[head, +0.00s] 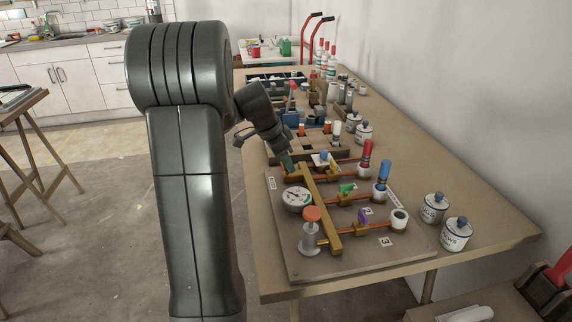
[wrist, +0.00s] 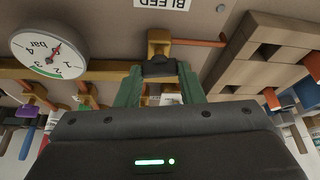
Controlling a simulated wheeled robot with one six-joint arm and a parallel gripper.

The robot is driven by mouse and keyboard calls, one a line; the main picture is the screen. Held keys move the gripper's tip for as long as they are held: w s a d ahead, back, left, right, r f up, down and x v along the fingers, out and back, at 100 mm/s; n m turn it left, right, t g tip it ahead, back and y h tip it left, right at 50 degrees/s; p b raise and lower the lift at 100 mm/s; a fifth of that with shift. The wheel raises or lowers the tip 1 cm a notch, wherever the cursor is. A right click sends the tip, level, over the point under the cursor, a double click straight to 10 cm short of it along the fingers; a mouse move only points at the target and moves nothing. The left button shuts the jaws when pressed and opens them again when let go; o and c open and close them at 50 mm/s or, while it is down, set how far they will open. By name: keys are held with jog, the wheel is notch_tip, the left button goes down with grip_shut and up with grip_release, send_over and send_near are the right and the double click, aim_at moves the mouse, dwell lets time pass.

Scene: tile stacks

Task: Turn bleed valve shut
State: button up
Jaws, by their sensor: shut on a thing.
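My gripper (head: 287,163) reaches down to the far end of the brass manifold bar (head: 322,208) on the valve board. In the wrist view, the green fingers of my gripper (wrist: 160,88) are closed on the dark handle of the bleed valve (wrist: 160,67). The brass body of this valve (wrist: 159,40) sits beyond the handle, below the label BLEED (wrist: 162,4). In the head view my gripper hides the handle. How far the handle is turned cannot be told.
Red and blue capped cylinders (head: 382,178) stand at the pipe ends. A wooden block rack (wrist: 262,50) is close beside my gripper. White jars (head: 456,233) stand to the right.

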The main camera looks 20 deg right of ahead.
jog(key=shift+m+g, duration=0.4)
jog(key=shift+m, duration=0.6)
jog(key=o, duration=1)
jog(key=p+v, duration=0.1)
jog(key=v, duration=1.3)
jog(key=shift+w+d, duration=0.1)
jog(key=shift+d, duration=0.05)
